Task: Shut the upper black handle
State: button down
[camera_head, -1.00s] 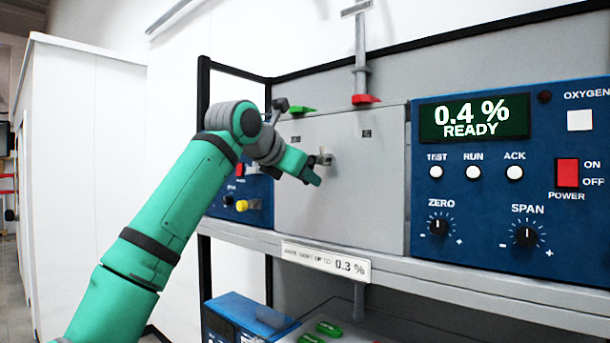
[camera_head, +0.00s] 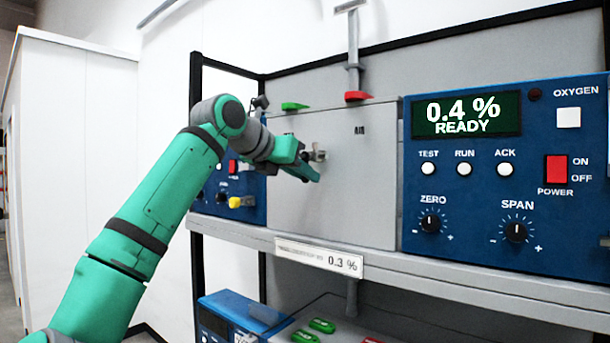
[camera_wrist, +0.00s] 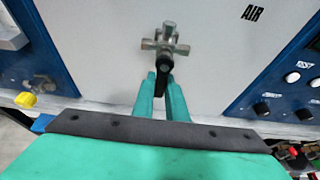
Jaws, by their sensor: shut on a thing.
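A metal cross-shaped valve fitting (camera_wrist: 166,42) sits on the grey panel. It also shows in the head view (camera_head: 319,154). A black handle (camera_wrist: 165,74) hangs down from the fitting in the wrist view. My gripper (camera_wrist: 164,82) is shut on this handle, with its two teal fingers on either side of its lower part. In the head view my gripper (camera_head: 312,173) is at the fitting, and it hides the black handle there.
A blue analyser (camera_head: 505,170) reading "0.4 % READY" stands right of the panel (camera_head: 365,200). Left of it is another blue unit with a yellow knob (camera_head: 240,202). Green (camera_head: 294,106) and red (camera_head: 357,96) levers sit above. A shelf edge (camera_head: 440,270) runs below.

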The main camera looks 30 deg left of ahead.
jog(key=shift+f, duration=0.1)
jog(key=c, duration=1.8)
grip_release()
jog(key=shift+o, duration=0.2)
jog(key=d+v, duration=0.1)
jog(key=v, duration=0.9)
jog(key=shift+s+a, duration=0.4)
jog(key=shift+a, duration=0.1)
